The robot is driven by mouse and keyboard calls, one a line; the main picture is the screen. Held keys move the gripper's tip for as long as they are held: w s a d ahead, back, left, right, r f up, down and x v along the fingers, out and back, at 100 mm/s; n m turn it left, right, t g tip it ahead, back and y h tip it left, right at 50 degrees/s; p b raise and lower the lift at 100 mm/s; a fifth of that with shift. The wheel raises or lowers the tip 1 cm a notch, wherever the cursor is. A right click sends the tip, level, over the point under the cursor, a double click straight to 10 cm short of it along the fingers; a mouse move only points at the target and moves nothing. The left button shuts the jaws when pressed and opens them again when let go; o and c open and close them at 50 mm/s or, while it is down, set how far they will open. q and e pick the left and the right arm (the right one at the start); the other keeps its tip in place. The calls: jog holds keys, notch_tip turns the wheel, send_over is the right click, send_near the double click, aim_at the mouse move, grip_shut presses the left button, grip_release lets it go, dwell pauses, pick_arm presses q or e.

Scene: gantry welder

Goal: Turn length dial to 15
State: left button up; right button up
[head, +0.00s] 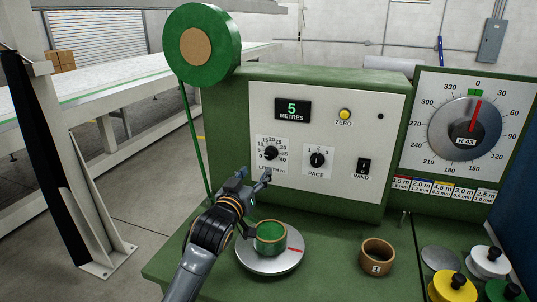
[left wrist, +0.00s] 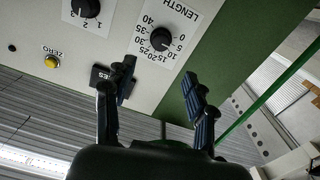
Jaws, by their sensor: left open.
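The length dial (head: 271,153) is a black knob on a white scale plate marked 0 to 40, on the machine's pale front panel. It also shows in the left wrist view (left wrist: 161,40), upside down. I cannot make out its pointer mark clearly. The display (head: 292,110) above reads 5 METRES. My left gripper (head: 255,176) is open and empty, just below the dial plate in the head view. In the left wrist view its two fingers (left wrist: 159,85) stand apart, with the dial beyond them, not between them. My right gripper is not in view.
The pace knob (head: 317,160) and wind switch (head: 364,168) are right of the dial. A yellow zero button (head: 345,114) is above. A green spool (head: 202,43) with a hanging strap is left. A round plate (head: 270,262) with a green roll is below the gripper.

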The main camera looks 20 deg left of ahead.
aim_at(269, 156)
pick_arm(q)
jog(key=w, duration=0.5)
jog(key=w+p, duration=0.1)
jog(key=w, duration=0.4)
jog(key=shift+d+f, duration=0.15)
jog(key=shift+d, duration=0.05)
jog(key=shift+w+p, duration=0.35)
jog(key=shift+w, duration=0.35)
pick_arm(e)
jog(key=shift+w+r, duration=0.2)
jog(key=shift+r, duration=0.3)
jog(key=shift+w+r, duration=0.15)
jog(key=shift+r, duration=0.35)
pick_arm(q)
jog(key=shift+c, duration=0.4)
jog(key=c, duration=1.1)
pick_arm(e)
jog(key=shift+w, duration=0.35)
